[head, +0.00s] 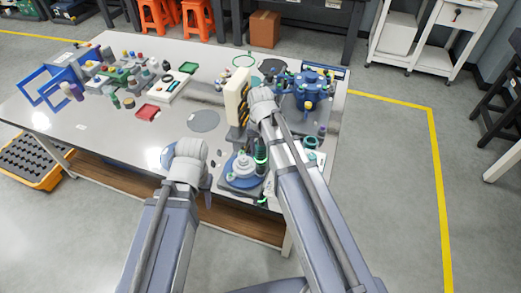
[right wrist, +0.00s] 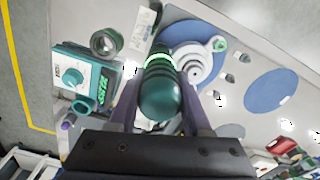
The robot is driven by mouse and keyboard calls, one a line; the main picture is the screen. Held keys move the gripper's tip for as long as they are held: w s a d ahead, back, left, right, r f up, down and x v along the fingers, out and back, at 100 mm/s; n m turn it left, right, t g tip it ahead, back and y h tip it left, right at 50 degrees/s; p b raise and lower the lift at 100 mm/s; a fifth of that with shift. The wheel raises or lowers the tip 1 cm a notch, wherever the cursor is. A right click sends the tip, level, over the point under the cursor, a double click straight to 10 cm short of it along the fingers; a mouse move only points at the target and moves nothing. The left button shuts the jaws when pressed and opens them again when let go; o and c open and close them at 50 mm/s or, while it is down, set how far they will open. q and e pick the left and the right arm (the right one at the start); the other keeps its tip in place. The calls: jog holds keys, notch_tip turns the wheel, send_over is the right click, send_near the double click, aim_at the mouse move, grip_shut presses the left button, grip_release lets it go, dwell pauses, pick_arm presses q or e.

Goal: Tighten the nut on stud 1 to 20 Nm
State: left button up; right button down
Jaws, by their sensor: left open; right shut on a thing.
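My right gripper (right wrist: 160,97) is shut on a dark green cylindrical tool (right wrist: 161,88), its two purple fingers on either side of the handle. In the head view the dark green tool (head: 262,157) stands roughly upright beside a white stepped flange (head: 242,167) on a blue round base. This flange (right wrist: 195,62) also shows just beyond the tool in the right wrist view. The tool's tip is hidden, so I cannot tell whether it touches a nut. Stud 1 and its nut cannot be made out. My left gripper (head: 206,186) is open and empty, left of the flange.
A teal box with a dial (right wrist: 85,77) and a dark green ring (right wrist: 107,43) lie left of the tool in the wrist view. A cream upright panel (head: 237,97) and a blue valve-like assembly (head: 310,92) stand behind. A grey disc (head: 203,121) lies flat on open tabletop.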

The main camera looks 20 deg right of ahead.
jog(key=shift+r, duration=0.1)
dwell(0.4)
notch_tip(320, 180, up, 5)
jog(key=p, duration=0.5)
dwell(0.4)
